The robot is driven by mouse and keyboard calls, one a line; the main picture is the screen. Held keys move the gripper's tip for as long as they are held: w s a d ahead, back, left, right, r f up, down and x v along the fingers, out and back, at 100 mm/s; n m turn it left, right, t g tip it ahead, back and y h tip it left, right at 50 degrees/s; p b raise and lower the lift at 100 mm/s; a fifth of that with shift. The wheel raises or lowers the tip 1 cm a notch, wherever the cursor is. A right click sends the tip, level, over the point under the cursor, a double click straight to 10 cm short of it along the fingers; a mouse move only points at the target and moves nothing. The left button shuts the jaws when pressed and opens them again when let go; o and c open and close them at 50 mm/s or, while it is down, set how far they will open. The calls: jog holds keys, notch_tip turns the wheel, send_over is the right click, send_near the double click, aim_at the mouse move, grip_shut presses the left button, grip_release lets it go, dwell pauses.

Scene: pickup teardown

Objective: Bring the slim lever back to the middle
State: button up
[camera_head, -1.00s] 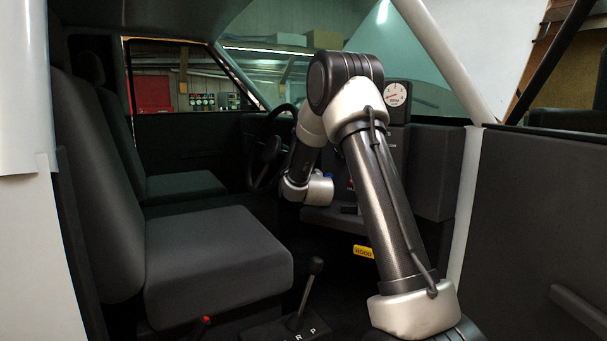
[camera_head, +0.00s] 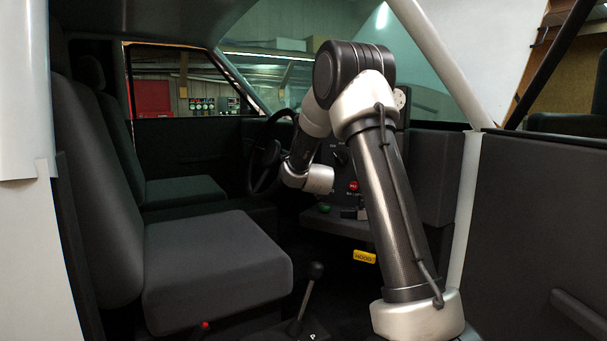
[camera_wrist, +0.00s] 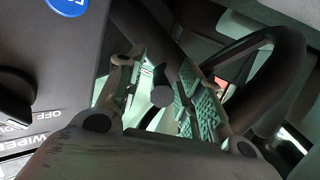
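In the wrist view my gripper (camera_wrist: 158,75) is open, with its two green-padded fingers apart. A small grey round knob (camera_wrist: 162,97) shows between the fingers, seen nearly end-on; it looks like the tip of a slim lever by the steering wheel. I cannot tell whether either finger touches it, or how far the lever is tilted. The steering wheel (camera_wrist: 275,75) curves close by on the right. In the head view my arm hides the gripper and this lever; the steering wheel (camera_head: 266,155) shows left of my wrist.
A dash panel with WIPER and OFF lettering (camera_wrist: 50,135) and a dark knob (camera_wrist: 12,105) lies left of the gripper. In the head view a red button (camera_head: 354,187), a yellow HOOD tag (camera_head: 364,256), a floor shifter (camera_head: 316,271) and the near seat (camera_head: 215,265) surround my arm.

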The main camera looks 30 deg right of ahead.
jog(key=shift+s, duration=0.1)
jog(key=v, duration=1.2)
jog(key=shift+f, duration=0.1)
